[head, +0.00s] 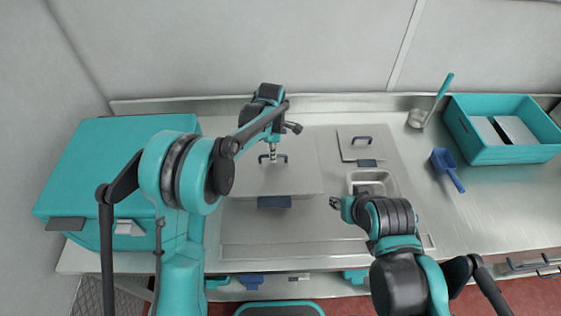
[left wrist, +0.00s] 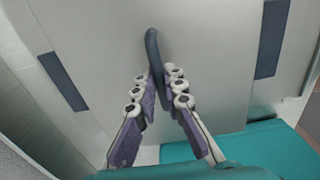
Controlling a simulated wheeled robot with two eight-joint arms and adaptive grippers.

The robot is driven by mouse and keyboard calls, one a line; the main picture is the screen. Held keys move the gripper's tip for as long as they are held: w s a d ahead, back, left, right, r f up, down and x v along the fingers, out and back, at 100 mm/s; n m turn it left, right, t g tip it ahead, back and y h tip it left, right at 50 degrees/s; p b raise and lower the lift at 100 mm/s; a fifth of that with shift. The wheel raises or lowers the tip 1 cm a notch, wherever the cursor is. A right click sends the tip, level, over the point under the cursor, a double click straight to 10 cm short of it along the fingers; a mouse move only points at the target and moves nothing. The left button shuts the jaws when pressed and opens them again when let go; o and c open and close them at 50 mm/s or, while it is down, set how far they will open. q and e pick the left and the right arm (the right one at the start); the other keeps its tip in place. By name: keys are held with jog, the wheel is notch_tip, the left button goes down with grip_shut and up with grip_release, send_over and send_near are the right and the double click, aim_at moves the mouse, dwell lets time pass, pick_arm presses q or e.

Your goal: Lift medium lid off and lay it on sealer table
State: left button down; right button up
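A large square steel lid (head: 295,178) with a dark arched handle and a blue label lies on the left part of the steel counter. I take it for the medium lid. My left gripper (head: 272,153) is over its handle. In the left wrist view the fingers (left wrist: 160,80) close in on both sides of the dark handle (left wrist: 152,48), which runs between them. The lid (left wrist: 105,50) looks flat, and I see no clear gap beneath it. My right gripper (head: 338,203) is right of the lid, near an open steel pan; its finger opening is too small to read.
A smaller lid (head: 348,148) lies behind the open pan (head: 372,176). A blue scoop (head: 448,170), a steel cup with a teal-handled tool (head: 417,118) and a teal crate (head: 478,152) stand to the right. A large teal box (head: 105,165) is at left. A wall closes the back.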

pick_arm(q)
jog(key=shift+r, duration=0.1)
jog(key=shift+r, duration=0.2)
jog(key=shift+r, duration=0.1)
jog(key=shift+r+p, duration=1.45)
jog(key=shift+r, duration=0.7)
jog(key=shift+f, duration=0.15)
